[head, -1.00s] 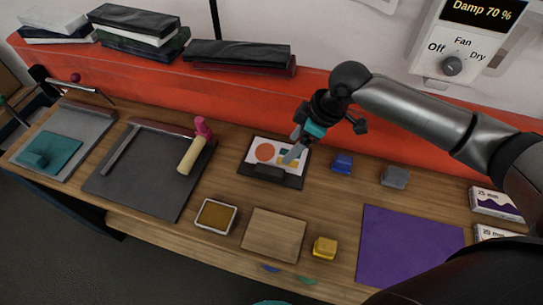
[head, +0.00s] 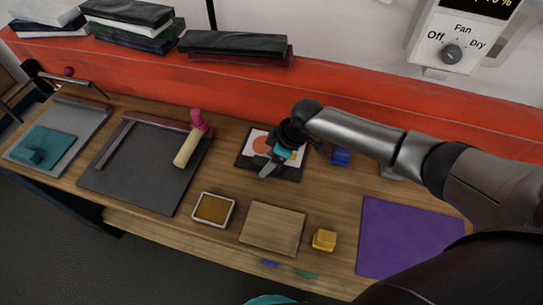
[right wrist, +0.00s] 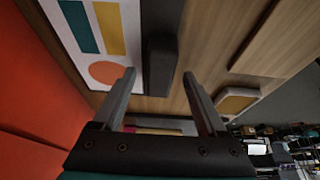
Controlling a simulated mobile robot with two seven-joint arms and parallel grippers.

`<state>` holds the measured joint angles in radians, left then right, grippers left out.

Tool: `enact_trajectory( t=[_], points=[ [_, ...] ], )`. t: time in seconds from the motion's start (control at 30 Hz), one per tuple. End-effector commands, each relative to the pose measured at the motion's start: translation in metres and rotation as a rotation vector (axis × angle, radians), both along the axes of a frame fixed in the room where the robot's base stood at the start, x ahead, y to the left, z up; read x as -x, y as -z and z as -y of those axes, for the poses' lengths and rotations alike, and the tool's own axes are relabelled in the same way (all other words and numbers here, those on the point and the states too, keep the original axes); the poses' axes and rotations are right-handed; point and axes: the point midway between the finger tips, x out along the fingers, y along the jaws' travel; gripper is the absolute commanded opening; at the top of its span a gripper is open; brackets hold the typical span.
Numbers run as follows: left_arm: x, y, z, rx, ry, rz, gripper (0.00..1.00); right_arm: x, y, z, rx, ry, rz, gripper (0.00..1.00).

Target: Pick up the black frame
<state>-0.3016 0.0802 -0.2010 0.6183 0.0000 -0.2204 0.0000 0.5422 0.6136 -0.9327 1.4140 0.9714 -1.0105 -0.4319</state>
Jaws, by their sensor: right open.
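The black frame (head: 243,161) lies on the wooden bench at the middle back. A white sheet (head: 256,135) with an orange circle and coloured shapes shows inside it. My right gripper (head: 268,171) is over the frame and hides part of it and of the sheet. In the right wrist view the frame's black raised bar (right wrist: 161,45) shows beyond and between the two spread fingers of my right gripper (right wrist: 159,77). The fingers are open with nothing gripped; contact with the bar cannot be told. My left gripper is not in view.
A purple mat (head: 410,240) lies right.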

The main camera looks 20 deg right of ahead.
Motion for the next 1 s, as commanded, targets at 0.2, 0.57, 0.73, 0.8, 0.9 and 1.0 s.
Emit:
enact_trajectory(
  t=[0.2, 0.57, 0.73, 0.8, 0.9, 1.0],
  points=[
    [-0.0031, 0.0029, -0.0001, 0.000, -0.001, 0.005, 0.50, -0.0029, 0.0134, -0.0045, 0.000, 0.000, 0.000, 0.75],
    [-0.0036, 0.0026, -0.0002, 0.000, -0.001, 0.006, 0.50, -0.0028, 0.0131, -0.0043, 0.000, 0.000, 0.000, 0.57],
    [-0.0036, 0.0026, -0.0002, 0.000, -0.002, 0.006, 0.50, -0.0027, 0.0130, -0.0042, 0.000, 0.000, 0.000, 0.38],
    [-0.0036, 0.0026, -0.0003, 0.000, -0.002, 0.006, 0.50, -0.0027, 0.0130, -0.0042, 0.000, 0.000, 0.000, 0.30],
    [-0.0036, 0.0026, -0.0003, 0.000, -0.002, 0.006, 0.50, -0.0026, 0.0130, -0.0042, 0.000, 0.000, 0.000, 0.19],
    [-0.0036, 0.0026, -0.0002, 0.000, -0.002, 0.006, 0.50, -0.0026, 0.0130, -0.0042, 0.000, 0.000, 0.000, 0.07]
  ],
)
